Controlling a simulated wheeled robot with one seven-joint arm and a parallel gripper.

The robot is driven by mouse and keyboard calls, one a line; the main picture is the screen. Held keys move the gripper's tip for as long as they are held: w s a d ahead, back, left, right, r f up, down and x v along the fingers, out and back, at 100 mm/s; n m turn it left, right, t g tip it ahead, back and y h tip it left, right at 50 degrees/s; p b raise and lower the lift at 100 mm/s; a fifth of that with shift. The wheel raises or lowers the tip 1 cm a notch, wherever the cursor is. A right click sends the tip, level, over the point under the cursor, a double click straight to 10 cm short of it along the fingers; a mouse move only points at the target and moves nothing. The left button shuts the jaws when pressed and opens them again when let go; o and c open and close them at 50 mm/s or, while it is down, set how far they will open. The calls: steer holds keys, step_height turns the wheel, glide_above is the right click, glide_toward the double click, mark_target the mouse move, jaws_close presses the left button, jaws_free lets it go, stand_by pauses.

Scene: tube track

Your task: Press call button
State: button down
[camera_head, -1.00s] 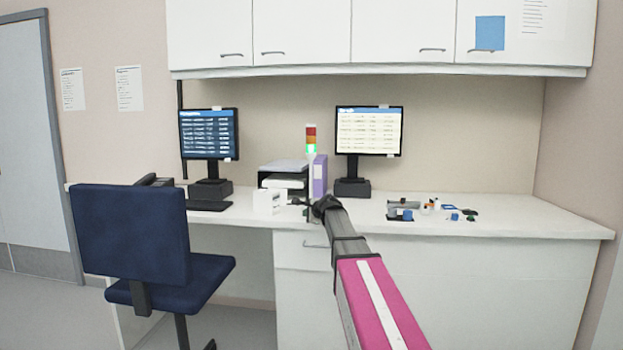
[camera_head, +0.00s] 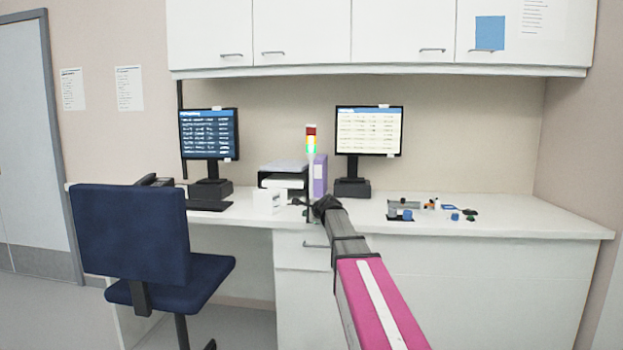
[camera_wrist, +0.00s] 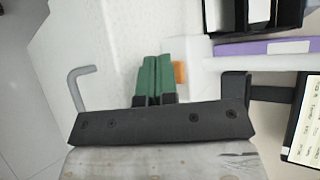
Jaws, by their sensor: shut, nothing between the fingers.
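My gripper (camera_wrist: 153,78) shows in the wrist view as two green fingers side by side, shut and empty. In the head view my gripper (camera_head: 299,203) is small and dark, low over the desk's front part, near a small white box (camera_head: 268,201). In the wrist view a small orange piece (camera_wrist: 180,73) shows just right of the fingers, against a white surface; contact cannot be told. I cannot make out the call button for certain.
A black paper tray (camera_head: 283,175) and purple binder (camera_head: 320,176) stand behind. Two monitors (camera_head: 209,134) (camera_head: 369,131) stand at the back. Small items (camera_head: 400,214) lie on the right of the desk. A blue chair (camera_head: 132,240) stands at front left. A drawer handle (camera_wrist: 82,87) is below.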

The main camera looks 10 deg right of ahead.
steer(key=s+a, duration=0.2)
steer(key=s, duration=0.3)
steer(key=shift+s, duration=0.35)
stand_by(0.3)
steer(key=s+f+n+g+h, duration=0.2)
steer(key=s+f+n+g, duration=0.3)
steer(key=s+f, duration=1.1)
steer(key=s+d+f+n+g+h, duration=0.1)
steer(key=s+f+n+g, duration=0.5)
steer(key=s+f+n, duration=0.6)
steer(key=s+f+h, duration=0.1)
steer(key=s+f, duration=0.4)
steer(key=f, duration=0.2)
steer(key=shift+s+f+g+h, duration=0.2)
steer(key=shift+s+g+h, duration=0.05)
steer(key=shift+g+h, duration=0.05)
